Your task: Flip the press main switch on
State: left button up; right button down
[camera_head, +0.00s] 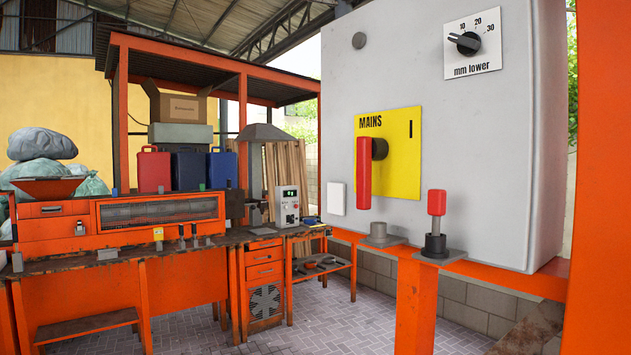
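The press main switch is a red bar handle (364,172) on a dark round hub (379,149). It sits on a yellow plate (402,165) lettered MAINS, on the front of a light grey cabinet (470,120). The handle stands vertical, with most of its length below the hub. A black upright mark (411,132) is printed at the plate's upper right. Neither of my grippers is in view.
A red-topped lever (436,203) and a grey round knob (379,233) stand on an orange beam below the switch. A "mm lower" dial (468,42) is at upper right. An orange post (603,180) bounds the right. An orange workbench (165,285) stands left; paved floor lies between.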

aim_at(369, 149)
jog(key=i+j, duration=0.2)
jog(key=j, duration=0.2)
jog(key=i+j, duration=0.45)
jog(key=j, duration=0.3)
jog(key=i+j, duration=0.2)
jog(key=j, duration=0.2)
jog(key=u, duration=0.05)
